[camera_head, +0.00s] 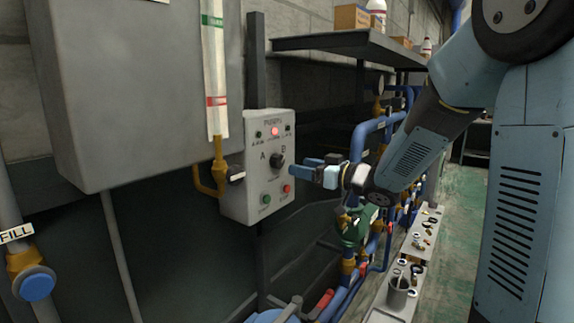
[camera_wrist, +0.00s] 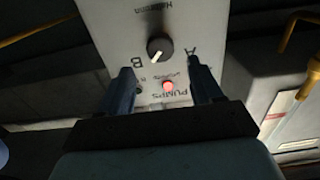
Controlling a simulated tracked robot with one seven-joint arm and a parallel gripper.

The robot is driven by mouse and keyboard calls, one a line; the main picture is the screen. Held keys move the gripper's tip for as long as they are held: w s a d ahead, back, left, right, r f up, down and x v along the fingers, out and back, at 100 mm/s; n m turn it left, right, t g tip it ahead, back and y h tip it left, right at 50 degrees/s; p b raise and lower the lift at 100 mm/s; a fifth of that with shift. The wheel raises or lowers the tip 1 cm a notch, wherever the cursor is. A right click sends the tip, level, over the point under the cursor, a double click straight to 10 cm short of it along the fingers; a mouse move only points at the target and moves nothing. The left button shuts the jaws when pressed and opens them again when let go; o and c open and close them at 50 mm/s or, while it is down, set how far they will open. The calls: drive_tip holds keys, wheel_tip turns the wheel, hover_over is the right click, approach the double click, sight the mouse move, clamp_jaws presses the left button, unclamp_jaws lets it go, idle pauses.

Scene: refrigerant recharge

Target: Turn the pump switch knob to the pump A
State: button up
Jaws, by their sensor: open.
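The pump switch knob (camera_head: 277,160) is a black round knob on a light grey control box (camera_head: 235,185), between the letters A on the left and B on the right. In the wrist view the panel appears upside down, and the knob (camera_wrist: 160,50) has a white mark slanting to the lower left, toward B. My gripper (camera_head: 294,168) is just right of the knob in the head view. In the wrist view my gripper (camera_wrist: 160,66) is open and empty, its two blue fingers either side of the knob's line. I see no contact with the knob.
A red lamp (camera_head: 274,131) glows above the knob; green (camera_head: 265,199) and red (camera_head: 287,188) buttons sit below. A level gauge (camera_head: 215,75) and yellow pipe (camera_head: 207,185) stand left of the box. Blue pipes (camera_head: 362,135) and a shelf (camera_head: 345,43) are behind my arm.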

sight(282, 162)
drive_tip(key=x, duration=0.6)
drive_tip(key=shift+w+a, duration=0.15)
drive_tip(key=shift+a, duration=0.15)
drive_tip(key=shift+d, duration=0.1)
drive_tip(key=c, duration=1.1)
drive_tip(key=shift+o, duration=0.2)
drive_tip(key=shift+n, duration=2.3)
drive_tip(key=shift+d, duration=0.1)
drive_tip(key=n, duration=0.3)
drive_tip(key=shift+n, duration=0.7)
